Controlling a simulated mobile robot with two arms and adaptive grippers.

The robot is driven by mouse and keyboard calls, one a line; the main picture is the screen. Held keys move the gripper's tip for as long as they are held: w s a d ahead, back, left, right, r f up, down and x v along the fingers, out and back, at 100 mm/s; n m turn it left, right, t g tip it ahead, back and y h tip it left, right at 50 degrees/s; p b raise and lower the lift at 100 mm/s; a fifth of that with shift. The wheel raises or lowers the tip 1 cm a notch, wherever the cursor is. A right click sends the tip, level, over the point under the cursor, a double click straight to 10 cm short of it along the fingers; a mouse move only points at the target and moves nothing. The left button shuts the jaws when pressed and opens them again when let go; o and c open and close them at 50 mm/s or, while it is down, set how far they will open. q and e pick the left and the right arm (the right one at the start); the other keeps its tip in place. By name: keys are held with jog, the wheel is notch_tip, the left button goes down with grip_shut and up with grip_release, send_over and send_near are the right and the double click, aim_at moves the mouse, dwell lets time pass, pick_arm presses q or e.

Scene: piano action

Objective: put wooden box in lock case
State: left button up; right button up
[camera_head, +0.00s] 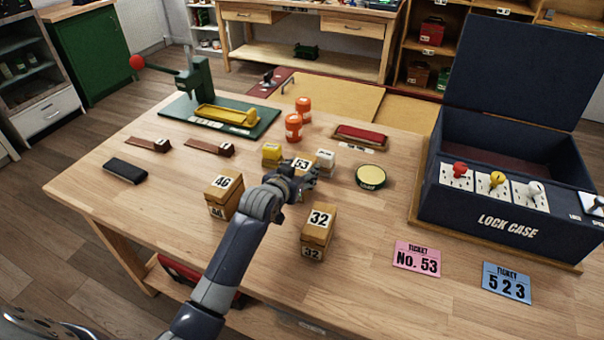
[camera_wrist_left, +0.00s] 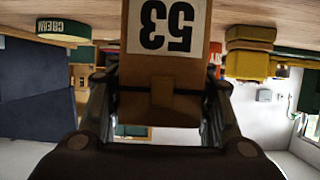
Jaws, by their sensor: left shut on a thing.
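The wooden box marked 53 (camera_head: 301,164) stands on the table, partly hidden behind my left gripper (camera_head: 290,179). The left wrist view shows the box (camera_wrist_left: 166,78) upside down, between the two fingers of the left gripper (camera_wrist_left: 160,100). The left gripper is shut on it. Two more wooden boxes stand nearer, one marked 46 (camera_head: 224,194) and one marked 32 (camera_head: 318,232). The dark blue lock case (camera_head: 500,222) is at the right with its lid raised and its inside visible. My right gripper is not in view.
A pink ticket No. 53 (camera_head: 417,259) and a blue ticket 523 (camera_head: 507,283) lie before the case. A round tin (camera_head: 370,177), a white block (camera_head: 325,160) and a yellow block (camera_head: 271,154) are near the gripper. Orange jars (camera_head: 294,127) stand behind.

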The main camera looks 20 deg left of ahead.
pick_arm(q)
jog(key=shift+f, duration=0.35)
jog(key=shift+f, duration=0.1)
jog(key=o, duration=1.2)
jog(key=shift+f, duration=0.1)
